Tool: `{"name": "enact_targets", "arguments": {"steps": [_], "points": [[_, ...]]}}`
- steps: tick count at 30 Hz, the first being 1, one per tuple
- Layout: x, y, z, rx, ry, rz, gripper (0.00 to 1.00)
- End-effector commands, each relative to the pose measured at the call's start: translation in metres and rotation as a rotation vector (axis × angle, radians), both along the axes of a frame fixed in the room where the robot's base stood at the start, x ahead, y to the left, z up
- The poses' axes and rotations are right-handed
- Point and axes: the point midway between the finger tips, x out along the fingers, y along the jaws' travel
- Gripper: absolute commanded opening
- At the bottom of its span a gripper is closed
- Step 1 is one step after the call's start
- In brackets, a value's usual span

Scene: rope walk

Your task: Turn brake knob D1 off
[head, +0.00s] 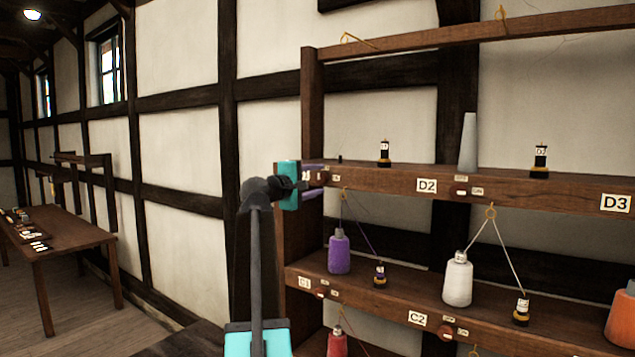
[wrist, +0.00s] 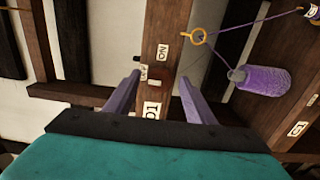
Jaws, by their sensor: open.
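The D1 label (wrist: 153,110) is on a wooden rail in the wrist view, turned sideways. A small dark red knob (wrist: 154,85) sits beside it, with an ON label (wrist: 163,52) and another small label near it. My gripper (wrist: 160,79) is open, its two purple fingers on either side of the knob. I cannot tell whether they touch it. In the head view my gripper (head: 312,183) is at the left end of the upper shelf rail, where the knob (head: 322,178) shows partly; the D1 label is hidden there.
The rack (head: 385,175) has more knobs and labels: D2 (head: 427,186), D3 (head: 615,202) and C2 (head: 417,318). A purple spool (head: 339,253) and a white spool (head: 457,280) stand below with threads through hooks. A table (head: 75,238) stands far left.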

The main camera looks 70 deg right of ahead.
Motion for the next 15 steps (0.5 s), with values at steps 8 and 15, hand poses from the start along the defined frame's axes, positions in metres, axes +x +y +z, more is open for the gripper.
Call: {"name": "enact_targets", "arguments": {"steps": [8,15], "points": [[0.009,0.035,-0.003,-0.001,-0.001,0.003,0.5],[0.018,0.073,-0.003,-0.001,-0.001,0.002,0.5]]}}
